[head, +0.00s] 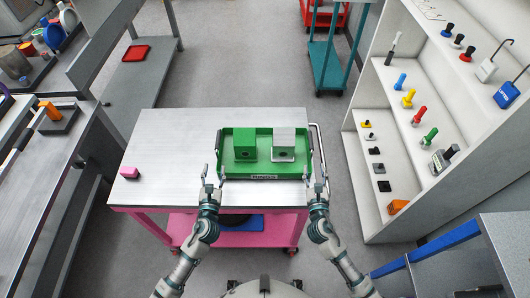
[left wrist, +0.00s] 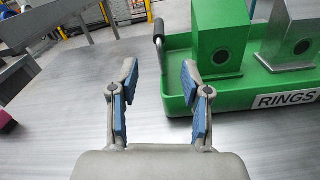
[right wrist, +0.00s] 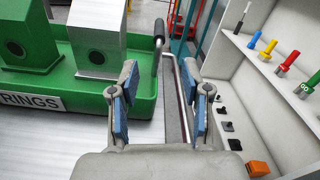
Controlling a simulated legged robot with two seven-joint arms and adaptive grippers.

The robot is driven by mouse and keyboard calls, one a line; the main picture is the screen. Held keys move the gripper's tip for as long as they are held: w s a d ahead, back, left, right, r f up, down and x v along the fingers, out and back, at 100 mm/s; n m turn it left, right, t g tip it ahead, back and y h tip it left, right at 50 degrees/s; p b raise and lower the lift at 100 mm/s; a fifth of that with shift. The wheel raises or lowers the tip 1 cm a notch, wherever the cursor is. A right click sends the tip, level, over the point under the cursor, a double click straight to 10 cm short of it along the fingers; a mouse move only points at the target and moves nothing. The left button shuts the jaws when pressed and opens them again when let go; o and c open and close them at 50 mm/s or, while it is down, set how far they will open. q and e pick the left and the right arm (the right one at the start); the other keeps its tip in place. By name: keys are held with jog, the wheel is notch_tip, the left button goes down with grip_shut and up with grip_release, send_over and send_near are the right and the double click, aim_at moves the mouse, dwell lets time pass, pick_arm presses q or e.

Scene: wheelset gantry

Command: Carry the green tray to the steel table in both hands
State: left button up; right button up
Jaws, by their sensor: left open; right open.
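The green tray (head: 264,171) sits on the steel top of a pink cart (head: 160,150). It holds a green block (head: 244,145) and a silver block (head: 283,145), and its front label reads RINGS in the left wrist view (left wrist: 286,101). A dark-gripped handle stands at each tray end. My left gripper (head: 211,178) is open and empty at the tray's front left corner; in the left wrist view the left handle (left wrist: 159,33) is ahead of the fingers. My right gripper (head: 318,181) is open at the front right corner; the right handle (right wrist: 159,33) is ahead of its fingers.
A pink block (head: 130,173) lies at the cart's left edge. A white shelf unit (head: 370,150) with several coloured tools stands at the right. Grey benches stand at the left, one bearing a red tray (head: 136,53). A teal cart (head: 325,65) stands behind. Floor shows between them.

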aim_at(218, 140)
pick_arm(q)
jog(key=w, duration=1.3)
jog(key=shift+w+d, duration=0.15)
jog(key=shift+w, duration=0.05)
pick_arm(e)
jog(key=w, duration=1.3)
jog(key=shift+w+d, duration=0.2)
pick_arm(q)
jog(key=shift+w, duration=0.3)
pick_arm(e)
jog(key=shift+w+a, duration=0.2)
jog(key=shift+w, duration=0.15)
pick_arm(q)
jog(key=shift+a, duration=0.2)
pick_arm(e)
jog(key=shift+a, duration=0.1)
pick_arm(q)
jog(key=c, duration=0.4)
pick_arm(e)
jog(key=c, duration=0.4)
pick_arm(q)
grip_shut()
pick_arm(e)
grip_shut()
pick_arm(q)
jog(key=shift+r, duration=0.1)
pick_arm(e)
jog(key=shift+r, duration=0.1)
